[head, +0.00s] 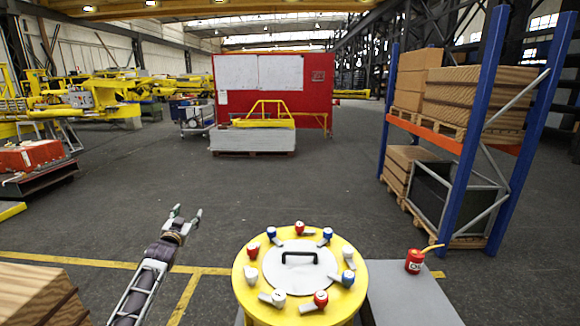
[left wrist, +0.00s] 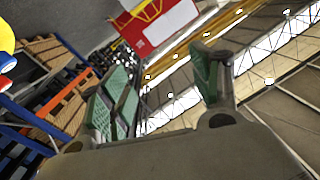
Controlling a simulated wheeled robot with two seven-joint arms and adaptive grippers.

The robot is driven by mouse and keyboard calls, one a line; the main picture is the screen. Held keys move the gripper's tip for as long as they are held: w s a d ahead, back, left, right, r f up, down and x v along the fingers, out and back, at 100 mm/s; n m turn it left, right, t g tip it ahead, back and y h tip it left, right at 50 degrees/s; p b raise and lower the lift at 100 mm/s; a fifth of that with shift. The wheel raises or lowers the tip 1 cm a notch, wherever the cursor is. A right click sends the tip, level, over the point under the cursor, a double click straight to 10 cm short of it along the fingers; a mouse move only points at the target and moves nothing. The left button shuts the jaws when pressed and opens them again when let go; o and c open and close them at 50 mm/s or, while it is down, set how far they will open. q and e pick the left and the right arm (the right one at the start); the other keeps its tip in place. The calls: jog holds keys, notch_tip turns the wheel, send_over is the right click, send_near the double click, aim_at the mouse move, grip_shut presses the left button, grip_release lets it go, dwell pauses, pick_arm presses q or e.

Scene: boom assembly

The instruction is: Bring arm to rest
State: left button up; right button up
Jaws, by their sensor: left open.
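My left gripper (head: 186,215) is held up in the air to the left of the yellow round table, with its fingers spread apart and nothing between them. In the left wrist view its green-padded fingers (left wrist: 168,92) stand apart, with the hall's roof and shelving behind them. My left arm comes in from the bottom left and points forward. The gripper is apart from the table. My right gripper does not show.
The yellow round table (head: 256,301) carries several red, blue and white handled pieces around a grey lid (head: 300,268). A grey bench (head: 410,300) with a red can (head: 414,262) stands right. Wooden boxes (head: 40,297) stand bottom left.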

pick_arm(q)
jog(key=s+d+f+g, duration=0.15)
jog(key=s+f, duration=0.35)
jog(key=f, duration=0.8)
jog(key=s+d+f+g, duration=0.1)
jog(key=s+f+g, duration=0.3)
jog(key=f, duration=0.9)
jog(key=s+d+f+g, duration=0.1)
jog(key=s+f, duration=0.5)
jog(key=f, duration=0.7)
jog(key=s+d+f+g, duration=0.3)
jog(key=s+f+g, duration=0.1)
jog(key=s+f, duration=1.55)
jog(key=s+d+f+g, duration=0.2)
jog(key=s+f, duration=0.3)
jog(key=s, duration=0.9)
jog(key=s+d+f+g, duration=0.2)
jog(key=s+f, duration=0.2)
jog(key=s, duration=1)
jog(key=s+d+f+g+h, duration=0.1)
jog(key=s+f, duration=0.4)
jog(key=s, duration=0.9)
jog(key=shift+s+d+f+n+g, duration=0.15)
jog(key=shift+d+f+n+g, duration=0.25)
jog(key=shift+g, duration=0.35)
jog(key=shift+d, duration=0.1)
jog(key=shift+f+b, duration=2.2)
jog(key=shift+b, duration=0.15)
